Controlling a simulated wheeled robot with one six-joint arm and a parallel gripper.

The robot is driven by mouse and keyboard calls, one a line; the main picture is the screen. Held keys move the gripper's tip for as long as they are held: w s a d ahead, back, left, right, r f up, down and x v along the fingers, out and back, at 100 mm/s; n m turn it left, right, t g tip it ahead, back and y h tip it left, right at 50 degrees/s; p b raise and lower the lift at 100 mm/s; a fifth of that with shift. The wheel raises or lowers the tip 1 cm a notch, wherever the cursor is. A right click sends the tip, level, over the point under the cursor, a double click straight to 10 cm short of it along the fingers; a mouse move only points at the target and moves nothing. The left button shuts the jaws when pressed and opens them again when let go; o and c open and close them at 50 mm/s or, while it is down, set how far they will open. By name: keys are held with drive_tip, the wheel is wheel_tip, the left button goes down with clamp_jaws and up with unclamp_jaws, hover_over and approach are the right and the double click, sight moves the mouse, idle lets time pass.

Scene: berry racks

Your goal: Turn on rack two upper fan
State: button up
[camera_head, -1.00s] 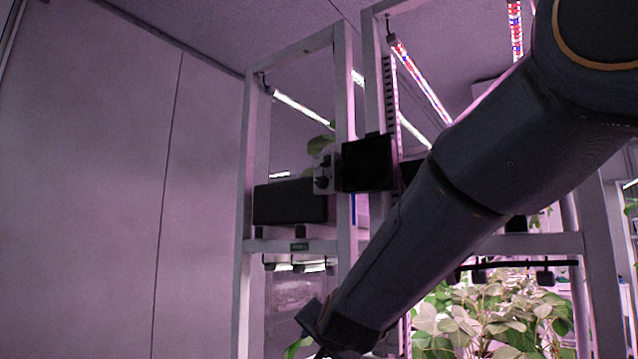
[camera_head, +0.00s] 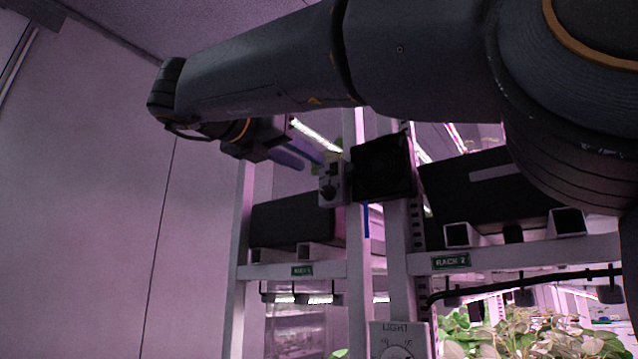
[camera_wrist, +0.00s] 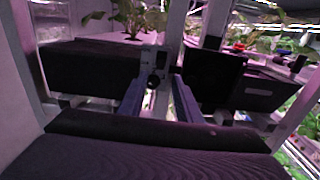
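A small grey control box (camera_head: 333,185) with a dark knob is fixed at the rack posts, just left of a black square fan (camera_head: 383,167). A green "RACK 2" label (camera_head: 451,261) is on the beam to the right. My gripper (camera_head: 312,163) is just left of the box in the head view, its blue-grey fingers pointing at it. In the wrist view my gripper (camera_wrist: 158,82) is open, with the grey box (camera_wrist: 153,60) and its knob seen between the fingers. The black fan (camera_wrist: 213,78) is to the right there. I cannot tell whether the fingers touch the knob.
A lower box marked "LIGHT" (camera_head: 400,340) has a dial. A black trough (camera_head: 292,220) lies on the left rack and another (camera_head: 490,190) on the right rack. Leafy plants (camera_head: 530,340) grow below. A plain wall (camera_head: 80,220) is at the left.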

sight(328, 172)
drive_tip(key=p+x, duration=0.1)
drive_tip(key=x, duration=0.5)
drive_tip(key=shift+w+d, duration=0.15)
clamp_jaws()
